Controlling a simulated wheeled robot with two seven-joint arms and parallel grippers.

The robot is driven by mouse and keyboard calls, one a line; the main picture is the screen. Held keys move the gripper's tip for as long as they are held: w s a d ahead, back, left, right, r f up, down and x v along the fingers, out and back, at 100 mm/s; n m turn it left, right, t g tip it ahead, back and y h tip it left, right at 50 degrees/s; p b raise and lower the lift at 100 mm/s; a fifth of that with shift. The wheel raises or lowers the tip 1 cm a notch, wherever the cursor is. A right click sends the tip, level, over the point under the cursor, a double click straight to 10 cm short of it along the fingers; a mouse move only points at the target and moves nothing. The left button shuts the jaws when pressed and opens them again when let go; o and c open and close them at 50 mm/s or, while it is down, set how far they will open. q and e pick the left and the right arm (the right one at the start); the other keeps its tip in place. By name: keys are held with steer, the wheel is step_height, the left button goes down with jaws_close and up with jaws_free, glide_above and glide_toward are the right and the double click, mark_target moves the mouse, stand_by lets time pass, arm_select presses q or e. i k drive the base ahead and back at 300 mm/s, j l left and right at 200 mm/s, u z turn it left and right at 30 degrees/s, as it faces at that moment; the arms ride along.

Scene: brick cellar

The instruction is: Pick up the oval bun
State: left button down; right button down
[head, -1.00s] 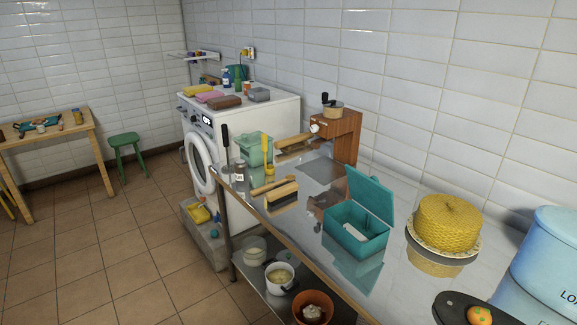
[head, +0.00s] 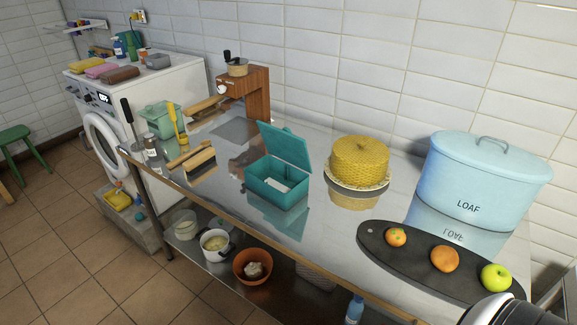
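A dark slate-like board (head: 381,246) lies on the shiny metal table at the right front. A plain orange-brown rounded bun-like piece (head: 445,259) sits in the middle of the board; it looks nearly round, and I cannot tell for sure that it is the oval bun. Neither gripper shows; only a white and dark part, apparently of my own arm, enters at the bottom right edge.
Behind the board stands a pale blue lidded LOAF bin (head: 480,185). A yellow woven dome on a plate (head: 359,159) and an open teal box (head: 279,183) stand further left. A brush (head: 200,160) and a wooden grinder (head: 250,95) are beyond. Bowls sit on the lower shelf.

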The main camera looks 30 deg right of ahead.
mark_target(445, 258)
steer(key=z, duration=1.9)
